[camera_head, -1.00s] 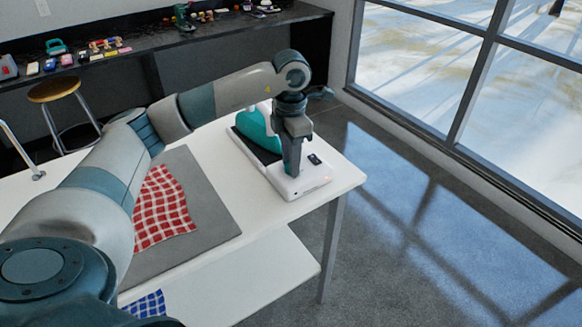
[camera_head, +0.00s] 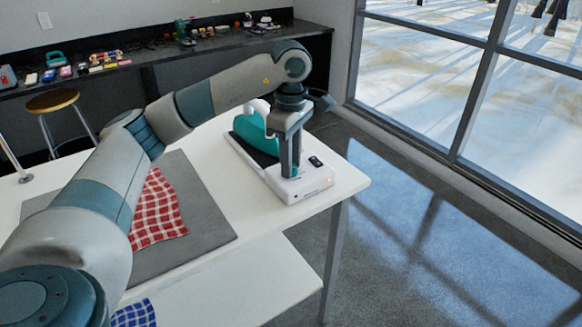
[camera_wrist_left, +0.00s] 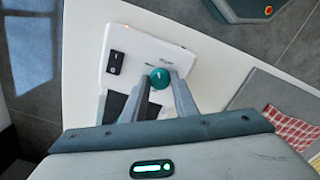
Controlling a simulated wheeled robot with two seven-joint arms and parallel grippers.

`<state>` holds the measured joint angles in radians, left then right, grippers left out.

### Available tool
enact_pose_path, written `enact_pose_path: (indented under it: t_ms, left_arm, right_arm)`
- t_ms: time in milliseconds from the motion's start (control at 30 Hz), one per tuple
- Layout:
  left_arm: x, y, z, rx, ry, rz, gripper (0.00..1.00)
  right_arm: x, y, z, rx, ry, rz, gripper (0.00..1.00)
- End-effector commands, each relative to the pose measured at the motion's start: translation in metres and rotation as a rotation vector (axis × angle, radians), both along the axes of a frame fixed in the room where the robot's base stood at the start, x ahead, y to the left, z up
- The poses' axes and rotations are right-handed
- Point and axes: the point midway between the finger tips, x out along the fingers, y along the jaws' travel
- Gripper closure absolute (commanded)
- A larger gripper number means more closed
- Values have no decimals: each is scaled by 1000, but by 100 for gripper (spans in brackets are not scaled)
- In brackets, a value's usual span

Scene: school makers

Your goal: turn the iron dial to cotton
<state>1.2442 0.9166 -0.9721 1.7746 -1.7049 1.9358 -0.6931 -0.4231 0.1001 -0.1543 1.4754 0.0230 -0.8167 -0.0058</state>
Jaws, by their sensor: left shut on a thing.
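The iron (camera_head: 254,134) is teal and white and rests on a white base station (camera_head: 320,179) at the far right end of the white table. In the left wrist view a round teal dial (camera_wrist_left: 160,77) sits on the station's top (camera_wrist_left: 140,50), beside a black switch. My left gripper (camera_head: 290,172) points straight down over the station, and its fingertips (camera_wrist_left: 165,80) are shut on the dial. The dial is hidden behind the fingers in the head view. The dial's markings are too small to read. My right gripper is not in view.
A grey mat (camera_head: 200,215) with a red checked cloth (camera_head: 157,212) lies on the white table (camera_head: 240,195) left of the station. A blue checked cloth (camera_head: 135,315) lies on the lower shelf. A stool (camera_head: 53,102) and a dark counter stand behind.

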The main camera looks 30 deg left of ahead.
Motion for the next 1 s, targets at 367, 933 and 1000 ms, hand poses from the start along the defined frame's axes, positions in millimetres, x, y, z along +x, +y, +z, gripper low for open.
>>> enact_pose_path:
  t_ms: [367, 933, 1000]
  left_arm:
    - [1, 0, 0, 0, -5, -328, 96]
    - [1, 0, 2, 1, -5, -512, 96]
    - [1, 0, 2, 1, -5, -512, 96]
  right_arm:
    - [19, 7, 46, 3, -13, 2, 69]
    - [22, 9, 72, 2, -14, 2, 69]
    - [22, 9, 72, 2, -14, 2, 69]
